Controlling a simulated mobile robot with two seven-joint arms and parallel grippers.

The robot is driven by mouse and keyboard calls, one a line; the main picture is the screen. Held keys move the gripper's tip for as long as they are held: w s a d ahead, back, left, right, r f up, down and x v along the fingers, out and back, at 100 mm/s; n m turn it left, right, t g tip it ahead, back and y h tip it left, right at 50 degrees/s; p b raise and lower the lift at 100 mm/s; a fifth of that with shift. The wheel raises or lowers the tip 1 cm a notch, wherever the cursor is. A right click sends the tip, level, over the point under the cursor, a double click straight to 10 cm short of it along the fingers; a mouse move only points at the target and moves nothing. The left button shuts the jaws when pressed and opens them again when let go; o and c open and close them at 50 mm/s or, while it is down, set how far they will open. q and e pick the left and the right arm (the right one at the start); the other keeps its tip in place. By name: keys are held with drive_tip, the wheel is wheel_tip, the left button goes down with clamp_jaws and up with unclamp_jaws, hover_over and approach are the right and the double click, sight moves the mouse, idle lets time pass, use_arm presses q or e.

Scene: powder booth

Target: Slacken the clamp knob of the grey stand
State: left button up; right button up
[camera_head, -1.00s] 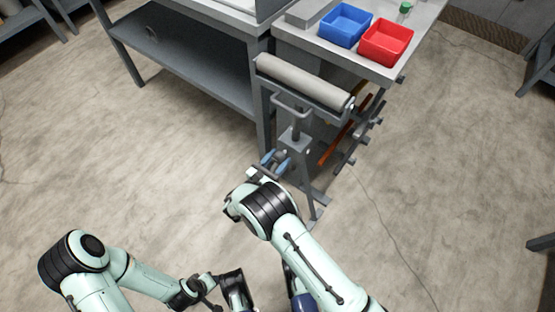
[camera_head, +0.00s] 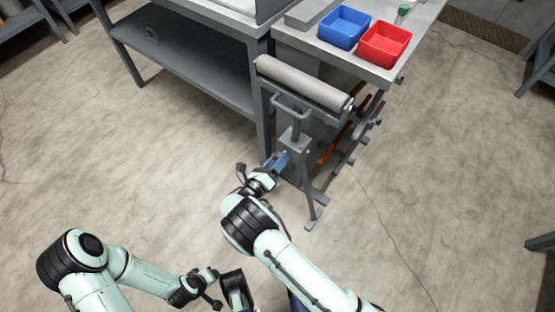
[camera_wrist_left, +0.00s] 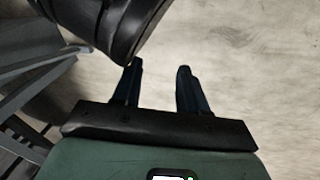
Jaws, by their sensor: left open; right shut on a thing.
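The grey stand (camera_head: 295,143) stands upright beside the workbench, with a light roller (camera_head: 302,82) across its top and a looped handle below it. My right gripper (camera_head: 277,162) reaches the left side of its post, about mid-height. Its blue fingers are shut on the clamp knob, which they and the wrist mostly hide. In the left wrist view my left gripper (camera_wrist_left: 158,88) is open, its two dark fingers apart with only floor between them. It is low and well away from the stand.
The workbench (camera_head: 420,36) behind the stand bears a blue bin (camera_head: 344,27), a red bin (camera_head: 384,44) and a green-capped bottle (camera_head: 402,14). A rack with orange bars (camera_head: 335,144) is just right of the stand.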

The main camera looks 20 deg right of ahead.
drive_tip(key=n, duration=0.5)
drive_tip(key=shift+s+f+n, duration=0.15)
drive_tip(key=shift+n, duration=0.15)
use_arm(q)
drive_tip(key=shift+w+d+r+t+p, duration=0.15)
drive_tip(key=shift+w+r+t+p, duration=0.2)
drive_tip(key=shift+w+r, duration=0.6)
use_arm(e)
drive_tip(key=n, duration=0.4)
drive_tip(key=shift+n, duration=0.7)
drive_tip(key=o, duration=0.9)
drive_tip(key=shift+c, duration=0.2)
drive_tip(key=shift+o, duration=0.8)
use_arm(q)
drive_tip(key=shift+s+d+r+p, duration=0.6)
drive_tip(key=shift+s+r+p, duration=0.2)
drive_tip(key=shift+p, duration=0.05)
use_arm(e)
drive_tip(key=v, duration=1.3)
